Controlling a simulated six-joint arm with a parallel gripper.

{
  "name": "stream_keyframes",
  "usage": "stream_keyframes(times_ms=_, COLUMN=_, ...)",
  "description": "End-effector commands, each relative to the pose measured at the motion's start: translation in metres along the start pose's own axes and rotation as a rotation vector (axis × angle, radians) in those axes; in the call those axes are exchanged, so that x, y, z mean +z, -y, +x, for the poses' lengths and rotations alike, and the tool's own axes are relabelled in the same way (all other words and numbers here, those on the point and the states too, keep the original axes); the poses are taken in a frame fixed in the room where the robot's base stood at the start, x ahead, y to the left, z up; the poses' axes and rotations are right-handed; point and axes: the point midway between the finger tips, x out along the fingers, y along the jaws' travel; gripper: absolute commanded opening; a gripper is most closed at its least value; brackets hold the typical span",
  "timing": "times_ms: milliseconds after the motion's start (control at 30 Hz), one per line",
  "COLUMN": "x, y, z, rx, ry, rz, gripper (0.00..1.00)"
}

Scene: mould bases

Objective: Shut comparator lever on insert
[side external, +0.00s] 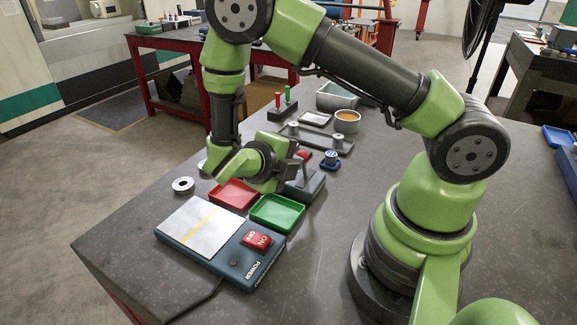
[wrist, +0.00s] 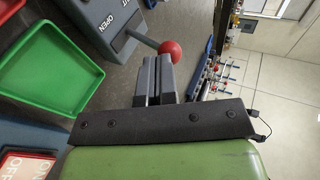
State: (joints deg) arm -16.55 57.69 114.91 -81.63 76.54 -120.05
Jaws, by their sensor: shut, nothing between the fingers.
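The comparator (side external: 312,188) is a grey-blue box with a lever, beyond the green tray. Its lever has a red ball knob (side external: 302,154). In the wrist view the red knob (wrist: 171,51) sits on a thin metal rod that slants up from the box (wrist: 92,14), whose face reads "OPEN". My gripper (wrist: 151,70) is shut and empty, its fingertips right by the knob in the picture. I cannot tell whether they touch it. In the side view my gripper (side external: 296,168) partly hides the comparator. I cannot make out the insert.
A green tray (side external: 276,212) and a red tray (side external: 234,194) lie beside the gripper. A scale-like unit (side external: 215,235) with a red power switch is in front.

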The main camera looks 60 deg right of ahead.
Motion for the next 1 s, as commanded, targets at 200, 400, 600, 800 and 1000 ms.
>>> stream_keyframes(times_ms=200, x=0.002, y=0.013, z=0.007, rx=0.125, ry=-0.011, rz=-0.013, gripper=0.00)
stream_keyframes(times_ms=400, x=0.005, y=0.028, z=0.019, rx=0.298, ry=-0.021, rz=-0.037, gripper=0.00)
stream_keyframes(times_ms=600, x=0.007, y=0.038, z=0.031, rx=0.434, ry=-0.028, rz=-0.063, gripper=0.00)
stream_keyframes(times_ms=800, x=0.009, y=0.045, z=0.042, rx=0.428, ry=-0.028, rz=-0.066, gripper=0.00)
stream_keyframes(times_ms=1000, x=0.011, y=0.049, z=0.049, rx=0.427, ry=-0.028, rz=-0.066, gripper=0.00)
